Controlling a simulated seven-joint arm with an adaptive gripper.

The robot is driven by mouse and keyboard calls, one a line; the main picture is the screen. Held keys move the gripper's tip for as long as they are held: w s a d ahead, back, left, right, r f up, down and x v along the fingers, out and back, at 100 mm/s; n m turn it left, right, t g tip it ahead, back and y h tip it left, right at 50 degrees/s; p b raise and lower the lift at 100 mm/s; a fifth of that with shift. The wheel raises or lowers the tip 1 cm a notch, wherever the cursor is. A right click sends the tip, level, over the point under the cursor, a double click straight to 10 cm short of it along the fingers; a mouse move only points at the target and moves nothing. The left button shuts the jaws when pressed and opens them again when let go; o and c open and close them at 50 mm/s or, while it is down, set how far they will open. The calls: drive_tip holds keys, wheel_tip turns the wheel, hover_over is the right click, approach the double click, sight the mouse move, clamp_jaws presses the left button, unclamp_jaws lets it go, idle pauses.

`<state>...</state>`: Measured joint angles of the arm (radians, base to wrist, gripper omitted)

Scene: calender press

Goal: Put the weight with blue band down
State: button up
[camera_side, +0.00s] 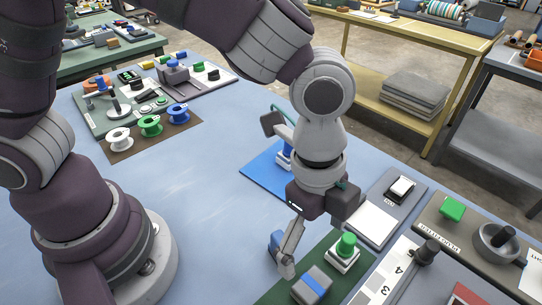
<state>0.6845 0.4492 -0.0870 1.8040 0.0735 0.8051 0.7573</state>
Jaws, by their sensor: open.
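The weight with blue band (312,286), a grey block with a blue stripe across it, rests on the green mat (272,297) at the bottom of the view. My gripper (284,262) is open just to the left of and behind the weight, pointing down. One grey finger and a blue part beside it show; the rest of the jaws is hard to make out. No object shows between the fingers. Whether a finger touches the weight cannot be told.
A green-knobbed piece on a white base (345,252) stands close behind the weight. A blue mat (262,172) with a blue-handled piece lies behind my gripper. The table's middle left is clear.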

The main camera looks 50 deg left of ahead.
drive_tip(key=w+a+r+n+t, duration=0.2)
drive_tip(key=a+r+n+t, duration=0.1)
drive_tip(key=a+r+n, duration=0.6)
drive_tip(key=s+a+r+n+t+y, duration=0.1)
drive_tip(key=s+a+n, duration=0.3)
drive_tip(key=a+n, duration=0.5)
drive_tip(key=a+t, duration=0.1)
drive_tip(key=a, duration=0.1)
drive_tip(key=shift+s+a+r+t, duration=0.15)
drive_tip(key=shift+s+a+t, duration=0.15)
